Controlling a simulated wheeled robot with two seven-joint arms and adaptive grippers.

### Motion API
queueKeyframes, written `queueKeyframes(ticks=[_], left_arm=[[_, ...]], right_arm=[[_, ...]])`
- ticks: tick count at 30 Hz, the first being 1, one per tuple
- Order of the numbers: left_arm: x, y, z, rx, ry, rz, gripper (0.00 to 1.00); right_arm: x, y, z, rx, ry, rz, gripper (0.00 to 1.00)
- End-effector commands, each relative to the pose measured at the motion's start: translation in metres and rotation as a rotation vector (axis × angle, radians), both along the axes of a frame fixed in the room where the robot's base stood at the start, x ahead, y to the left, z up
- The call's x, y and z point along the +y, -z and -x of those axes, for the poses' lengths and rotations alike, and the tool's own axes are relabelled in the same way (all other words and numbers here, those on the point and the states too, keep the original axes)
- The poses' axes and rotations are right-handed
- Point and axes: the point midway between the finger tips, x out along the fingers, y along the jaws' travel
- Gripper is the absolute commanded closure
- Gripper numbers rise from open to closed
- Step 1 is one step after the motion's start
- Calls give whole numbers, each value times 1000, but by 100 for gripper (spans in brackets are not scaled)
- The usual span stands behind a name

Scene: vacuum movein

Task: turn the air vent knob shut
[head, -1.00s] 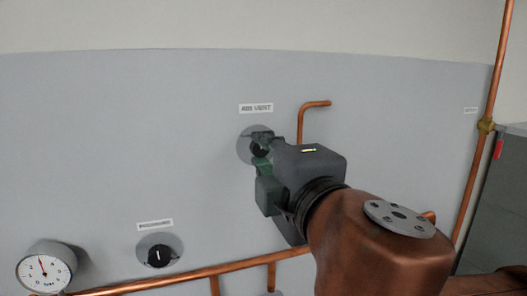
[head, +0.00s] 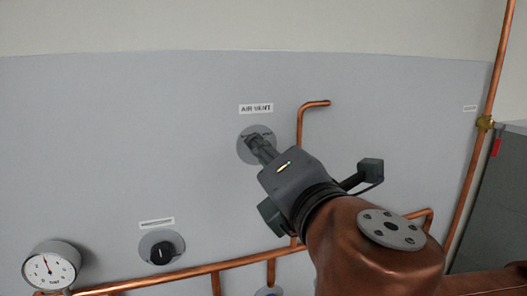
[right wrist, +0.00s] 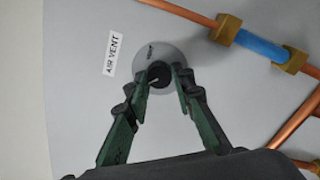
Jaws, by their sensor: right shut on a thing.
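The air vent knob (right wrist: 158,75) is a small black knob with a light pointer line, on a round grey plate (head: 245,152) under the AIR VENT label (head: 256,108). My right gripper (right wrist: 160,75) is shut on the knob, one finger on each side of it. In the head view, my right gripper (head: 257,143) reaches in from the lower right and hides the knob. In the right wrist view, the plate and label appear turned sideways, and the pointer line points to the lower left. My left gripper is not in view.
A second black knob (head: 162,252) on a round plate and a pressure gauge (head: 50,268) sit at lower left. Copper pipes (head: 313,104) run right of and below the vent. A blue pipe section (right wrist: 258,46) shows in the right wrist view. The panel left of the vent is clear.

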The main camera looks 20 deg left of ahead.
Motion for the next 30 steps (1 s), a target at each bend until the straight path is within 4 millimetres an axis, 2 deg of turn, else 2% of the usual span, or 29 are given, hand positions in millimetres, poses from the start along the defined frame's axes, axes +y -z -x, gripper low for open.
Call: queueKeyframes(ticks=[13,14,15,21,30], left_arm=[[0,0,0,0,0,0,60],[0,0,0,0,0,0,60],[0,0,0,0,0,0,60],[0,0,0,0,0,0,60],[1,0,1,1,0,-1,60]], right_arm=[[1,2,0,-2,-2,11,100],[1,2,0,-2,-2,11,76],[1,2,0,-2,-2,11,73],[1,1,0,-3,-1,9,60],[-1,1,2,-3,0,7,60]])
